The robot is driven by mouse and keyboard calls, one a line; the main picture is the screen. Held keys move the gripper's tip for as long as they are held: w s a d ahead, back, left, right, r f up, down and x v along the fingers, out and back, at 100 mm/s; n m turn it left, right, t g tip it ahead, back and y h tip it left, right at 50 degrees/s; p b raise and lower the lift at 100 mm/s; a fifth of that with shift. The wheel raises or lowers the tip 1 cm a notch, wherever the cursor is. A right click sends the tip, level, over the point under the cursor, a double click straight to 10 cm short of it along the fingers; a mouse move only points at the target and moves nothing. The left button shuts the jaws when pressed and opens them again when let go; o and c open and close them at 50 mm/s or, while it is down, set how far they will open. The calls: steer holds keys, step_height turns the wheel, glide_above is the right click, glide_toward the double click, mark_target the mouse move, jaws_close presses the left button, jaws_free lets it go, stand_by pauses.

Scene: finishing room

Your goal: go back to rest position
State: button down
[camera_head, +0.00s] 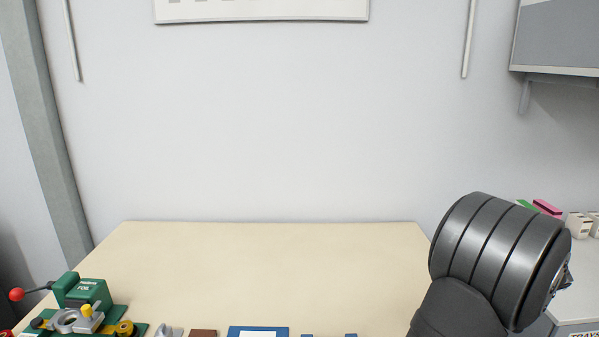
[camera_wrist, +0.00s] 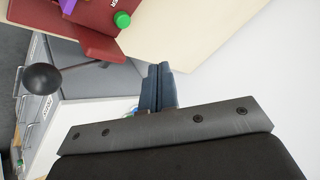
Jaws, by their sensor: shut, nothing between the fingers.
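My gripper (camera_wrist: 159,88) shows in the wrist view as two dark blue fingers side by side, pressed together with nothing between them. It points out past a black bar of my wrist and appears apart from any object. In the head view my gripper is not seen; only a thick dark grey part of my arm stands at the lower right, in front of the table's right edge.
The pale wooden table (camera_head: 270,270) is clear across its back. A green foil machine (camera_head: 85,295) with a red-knobbed lever stands at its left. A blue-edged item (camera_head: 258,331) lies at the front. The wrist view shows a dark red machine (camera_wrist: 85,25) and a black ball (camera_wrist: 42,78).

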steer(key=s+d+r+n+g+h, duration=0.1)
steer(key=s+r+n+g, duration=0.25)
steer(key=s, duration=0.45)
steer(key=s+d+r+n+g, duration=0.1)
steer(key=s+r+n+g, duration=0.15)
steer(key=s+g, duration=0.45)
steer(key=f, duration=0.3)
steer(key=s+f+t, duration=0.1)
steer(key=f, duration=0.3)
steer(key=f+t, duration=0.1)
steer(key=f, duration=0.3)
steer(key=shift+s+a+f+t, duration=0.15)
steer(key=shift+s+a+t, duration=0.1)
steer(key=shift+s, duration=0.1)
step_height(320, 180, up, 10)
